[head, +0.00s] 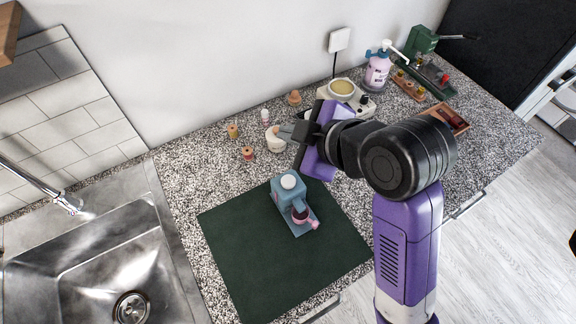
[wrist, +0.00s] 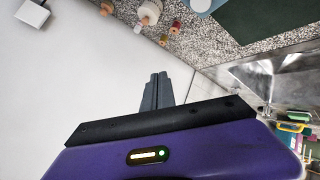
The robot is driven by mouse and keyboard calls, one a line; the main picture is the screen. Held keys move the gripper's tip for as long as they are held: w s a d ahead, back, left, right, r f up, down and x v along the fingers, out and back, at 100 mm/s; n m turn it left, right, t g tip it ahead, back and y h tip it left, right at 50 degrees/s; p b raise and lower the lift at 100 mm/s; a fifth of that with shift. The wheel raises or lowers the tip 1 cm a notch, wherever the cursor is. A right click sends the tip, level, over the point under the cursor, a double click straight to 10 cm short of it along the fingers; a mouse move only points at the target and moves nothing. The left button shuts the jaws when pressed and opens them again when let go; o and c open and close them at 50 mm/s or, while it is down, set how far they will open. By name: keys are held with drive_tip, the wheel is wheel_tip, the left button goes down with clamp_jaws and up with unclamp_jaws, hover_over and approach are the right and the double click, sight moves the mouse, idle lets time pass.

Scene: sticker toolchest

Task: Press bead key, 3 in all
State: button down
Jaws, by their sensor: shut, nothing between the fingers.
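A blue block-shaped device (head: 284,186) with a white round cap on top stands on the green mat (head: 240,260). A blue plate and a small pink cup-like part (head: 306,221) are at its front. I cannot tell for sure which part is the bead key. My gripper (head: 284,131) is shut and empty, held behind the device near the wall side of the counter, apart from the device. In the wrist view its grey fingers (wrist: 157,92) are together, and only a cut-off bit of the blue device (wrist: 200,5) shows at the top.
A wax-pot-like white unit (head: 342,88), a pump bottle (head: 377,68), a green press (head: 424,42) and a wooden tray (head: 447,117) stand right. The sink (head: 90,262) is left. The mat's front is clear.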

drive_tip(key=shift+s+d+f+n+g, duration=0.2)
drive_tip(key=shift+s+f+n+g, duration=0.15)
drive_tip(key=shift+s+f, duration=0.15)
drive_tip(key=shift+s+d+f+n+g, duration=0.15)
drive_tip(key=shift+s+f+n+g, duration=0.1)
drive_tip(key=shift+s+f+n, duration=0.2)
drive_tip(key=shift+f, duration=0.15)
drive_tip(key=b, duration=0.7)
hover_over(292, 183)
wheel_tip(292, 183, down, 7)
drive_tip(key=shift+f, duration=0.1)
drive_tip(key=shift+f+b, duration=0.4)
drive_tip(key=shift+f, duration=0.3)
drive_tip(key=shift+f, duration=0.15)
idle(0.5)
drive_tip(key=shift+f, duration=0.3)
